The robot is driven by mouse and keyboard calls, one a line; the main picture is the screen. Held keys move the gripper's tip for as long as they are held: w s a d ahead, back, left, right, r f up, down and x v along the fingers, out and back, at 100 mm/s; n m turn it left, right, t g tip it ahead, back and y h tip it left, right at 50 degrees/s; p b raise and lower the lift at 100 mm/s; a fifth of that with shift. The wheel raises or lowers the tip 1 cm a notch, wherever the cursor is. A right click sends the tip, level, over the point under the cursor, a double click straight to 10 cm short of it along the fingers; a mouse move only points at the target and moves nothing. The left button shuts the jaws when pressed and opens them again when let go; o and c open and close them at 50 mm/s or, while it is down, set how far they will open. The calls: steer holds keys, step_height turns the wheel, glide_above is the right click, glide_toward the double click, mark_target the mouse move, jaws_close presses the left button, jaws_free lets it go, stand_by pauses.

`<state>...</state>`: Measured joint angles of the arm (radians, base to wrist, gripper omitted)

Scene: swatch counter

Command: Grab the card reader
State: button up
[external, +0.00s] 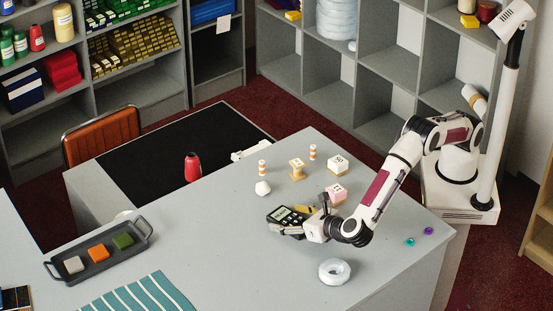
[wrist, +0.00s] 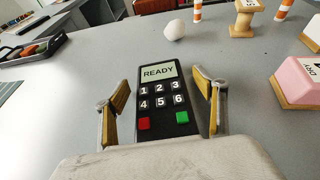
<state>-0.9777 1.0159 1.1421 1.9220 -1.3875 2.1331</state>
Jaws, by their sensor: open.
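The card reader (wrist: 160,98) is a dark handheld unit with a screen that reads READY, numbered keys, and one red and one green key. It lies on the grey counter, and in the external view the card reader (external: 291,214) is at the end of my arm. My gripper (wrist: 162,88) is open, with one finger on each side of the card reader and a visible gap at each side. In the external view my gripper (external: 297,222) partly covers the reader. The reader's near end is hidden by my gripper's body in the wrist view.
A white faceted object (external: 263,188), a pink block (external: 337,193), a white block (external: 337,164), a wooden stand (external: 297,168) and striped posts (external: 262,168) stand beyond. A tray (external: 133,251) holds coloured blocks at left. The counter between is clear.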

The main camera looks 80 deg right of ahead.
mark_target(289, 217)
steer(key=c, duration=1.4)
steer(key=shift+c, duration=0.2)
steer(key=shift+r, duration=0.1)
steer(key=shift+r, duration=4.95)
